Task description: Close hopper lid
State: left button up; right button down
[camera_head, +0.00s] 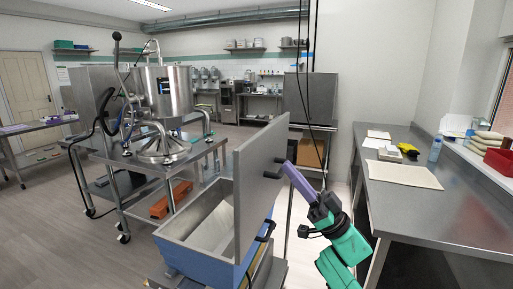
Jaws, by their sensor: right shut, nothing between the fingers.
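The hopper (172,240) is an open blue and grey box at the bottom centre, with its sloped inside showing. Its lid (258,165) is a flat grey panel standing near upright along the hopper's right side. My left gripper is not in view.
A steel machine with a round tank (170,95) stands on a wheeled table (195,160) at the left. A steel worktop (415,215) with papers runs along the right. Black cables hang behind the lid. Floor is clear at lower left.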

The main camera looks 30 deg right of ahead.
pick_arm(q)
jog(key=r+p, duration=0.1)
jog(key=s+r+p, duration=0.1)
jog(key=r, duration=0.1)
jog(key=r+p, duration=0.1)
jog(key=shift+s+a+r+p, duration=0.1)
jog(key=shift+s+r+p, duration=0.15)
jog(key=shift+p, duration=0.1)
pick_arm(e)
jog(key=w+a+r, duration=0.3)
jog(key=w+a, duration=0.1)
jog(key=w, duration=0.1)
jog(key=shift+w+a+r, duration=0.2)
jog(key=shift+w+r, duration=0.1)
jog(key=shift+r, duration=0.05)
jog(key=shift+w, duration=0.1)
